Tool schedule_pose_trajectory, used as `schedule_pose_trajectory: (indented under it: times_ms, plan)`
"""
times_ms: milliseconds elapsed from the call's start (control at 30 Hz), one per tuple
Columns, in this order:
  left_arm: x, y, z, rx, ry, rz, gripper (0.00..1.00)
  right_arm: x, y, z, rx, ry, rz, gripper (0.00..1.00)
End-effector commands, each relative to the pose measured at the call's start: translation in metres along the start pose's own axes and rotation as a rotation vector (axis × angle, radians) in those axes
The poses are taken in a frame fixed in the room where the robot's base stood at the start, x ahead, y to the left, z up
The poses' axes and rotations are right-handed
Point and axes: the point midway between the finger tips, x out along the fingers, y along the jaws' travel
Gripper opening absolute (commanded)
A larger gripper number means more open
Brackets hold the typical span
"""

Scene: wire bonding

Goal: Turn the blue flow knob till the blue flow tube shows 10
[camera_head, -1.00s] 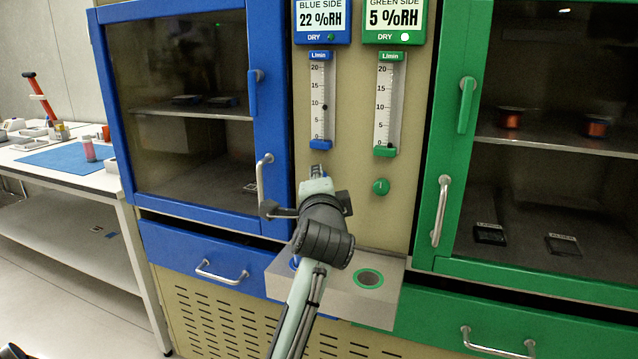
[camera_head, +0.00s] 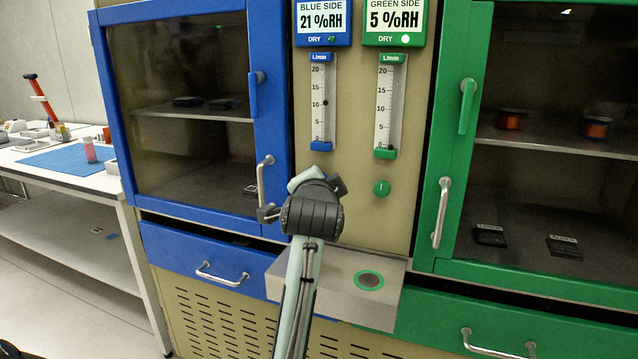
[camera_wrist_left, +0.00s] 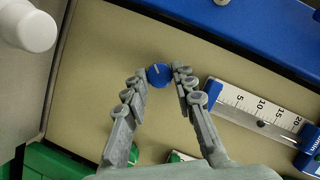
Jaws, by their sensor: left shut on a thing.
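The blue flow knob (camera_wrist_left: 159,75) is round with a pale pointer line. In the left wrist view it sits between the fingertips of my left gripper (camera_wrist_left: 161,73), which is shut on it. In the head view my left gripper (camera_head: 317,190) covers the knob. The blue flow tube (camera_head: 323,85) hangs above it, with a dark ball near the 10 mark. The tube also shows in the left wrist view (camera_wrist_left: 270,115), its ball close to 10. The blue display (camera_head: 322,22) reads 21 %RH. My right gripper is not in view.
The green flow tube (camera_head: 390,105) has its ball near 0, and the green knob (camera_head: 381,188) is below it. The blue door handle (camera_head: 263,182) is close to my left wrist. A grey ledge (camera_head: 330,285) juts out below.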

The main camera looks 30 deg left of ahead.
Motion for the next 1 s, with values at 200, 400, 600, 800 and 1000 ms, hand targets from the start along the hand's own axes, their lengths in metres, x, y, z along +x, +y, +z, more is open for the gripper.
schedule_pose_trajectory:
  times_ms: [200,400,600,800,1000]
  plan:
    - [0.0,-0.001,0.001,0.001,-0.003,-0.002,0.29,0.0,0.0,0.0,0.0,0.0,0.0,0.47]
    - [0.0,0.0,0.001,0.001,-0.002,-0.001,0.47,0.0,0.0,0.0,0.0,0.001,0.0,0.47]
    - [0.0,0.0,0.0,0.002,-0.001,-0.001,0.47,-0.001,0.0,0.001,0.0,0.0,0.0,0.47]
    - [-0.014,0.0,0.0,0.002,0.0,-0.001,0.47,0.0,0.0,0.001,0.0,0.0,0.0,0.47]
    - [-0.045,0.001,0.0,0.0,0.0,0.0,0.47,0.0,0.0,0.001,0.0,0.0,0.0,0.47]
